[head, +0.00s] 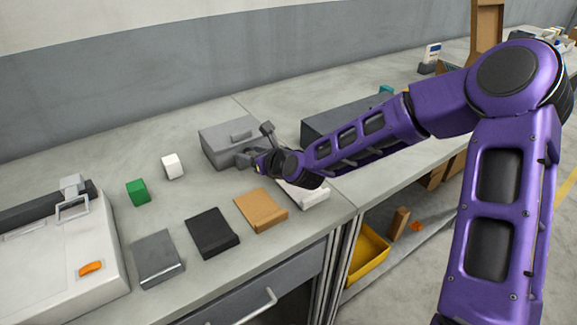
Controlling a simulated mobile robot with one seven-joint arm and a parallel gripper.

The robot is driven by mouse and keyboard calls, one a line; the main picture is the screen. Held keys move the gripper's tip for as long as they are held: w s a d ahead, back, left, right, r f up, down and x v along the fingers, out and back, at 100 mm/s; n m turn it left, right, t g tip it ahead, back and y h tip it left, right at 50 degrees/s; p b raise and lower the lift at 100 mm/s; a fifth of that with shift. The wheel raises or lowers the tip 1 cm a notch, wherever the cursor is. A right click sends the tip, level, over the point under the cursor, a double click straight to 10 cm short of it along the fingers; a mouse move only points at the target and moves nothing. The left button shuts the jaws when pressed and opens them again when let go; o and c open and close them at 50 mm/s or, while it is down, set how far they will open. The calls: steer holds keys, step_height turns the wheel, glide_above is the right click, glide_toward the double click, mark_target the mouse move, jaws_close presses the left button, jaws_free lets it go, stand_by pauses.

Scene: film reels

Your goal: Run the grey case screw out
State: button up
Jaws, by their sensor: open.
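A grey case (219,147) stands at the back middle of the bench, with a small raised block on its lid. My gripper (259,161) is at the case's right front side, at the end of my purple arm. The jaws are open; they are small and dark here, and I cannot tell whether they touch the case. A grey bar with a blocky head (267,129) sticks up beside the gripper; I cannot tell whether it belongs to the case or to my gripper. I cannot make out the screw itself; my wrist may hide it.
Flat grey (157,257), black (211,232), tan (261,210) and white (306,195) pieces line the front edge. Green (137,192) and white (173,166) blocks lie behind. A pale machine (60,270) stands left. A dark box (325,123) is behind my forearm.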

steer(key=p+v, duration=0.4)
steer(key=v, duration=1.3)
steer(key=shift+f, duration=0.1)
